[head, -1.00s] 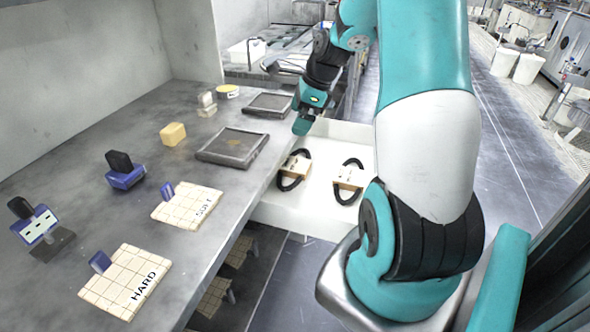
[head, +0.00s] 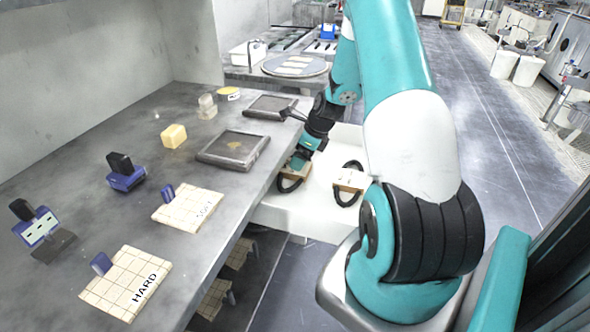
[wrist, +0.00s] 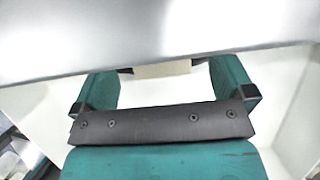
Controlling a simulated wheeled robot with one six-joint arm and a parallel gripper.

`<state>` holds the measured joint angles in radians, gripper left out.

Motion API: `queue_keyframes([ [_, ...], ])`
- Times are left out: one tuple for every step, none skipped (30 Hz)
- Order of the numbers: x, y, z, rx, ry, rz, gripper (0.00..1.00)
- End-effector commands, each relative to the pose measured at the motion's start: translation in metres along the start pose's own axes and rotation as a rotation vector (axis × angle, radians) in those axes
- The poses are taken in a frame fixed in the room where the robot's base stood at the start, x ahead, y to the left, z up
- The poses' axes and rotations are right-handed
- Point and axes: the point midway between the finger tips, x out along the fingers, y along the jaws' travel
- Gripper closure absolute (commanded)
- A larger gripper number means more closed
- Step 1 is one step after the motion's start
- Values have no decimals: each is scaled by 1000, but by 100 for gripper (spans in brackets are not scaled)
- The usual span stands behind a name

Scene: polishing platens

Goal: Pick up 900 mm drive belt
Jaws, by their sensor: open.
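Two black belt loops, each with a tan block or tag, lie in the open white drawer in the head view: a left belt (head: 289,186) and a right belt (head: 347,199). I cannot read their tags, so I cannot tell which is the 900 mm drive belt. My gripper (head: 301,160) is low over the left belt and hides part of it. In the wrist view my gripper (wrist: 164,86) is open, with a teal finger at each side. A tan block (wrist: 162,69) shows beyond the gap between the fingers. Contact cannot be made out.
The white drawer (head: 300,217) juts out beside the grey bench (head: 90,210). A round platen (head: 295,66) stands behind.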

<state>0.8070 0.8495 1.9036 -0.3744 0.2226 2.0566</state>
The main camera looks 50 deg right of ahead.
Motion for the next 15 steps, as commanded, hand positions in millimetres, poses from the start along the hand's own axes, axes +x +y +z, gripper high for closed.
queue_keyframes([
  [7,2,0,-1,1,3,0],
  [12,3,0,-1,2,4,0],
  [18,3,1,-1,2,4,0],
  [23,4,1,0,2,4,0],
  [28,5,1,-1,2,4,0],
  [34,4,1,-1,2,4,0],
  [38,4,1,-1,2,2,0],
  [40,4,1,-1,1,1,0],
  [44,4,0,0,1,1,0],
  [45,4,0,0,1,1,0],
  [46,4,0,0,1,1,0],
  [47,4,0,0,1,1,0],
  [47,4,0,0,1,0,0],
  [47,4,0,0,1,0,0],
  [47,4,0,0,1,0,0],
])
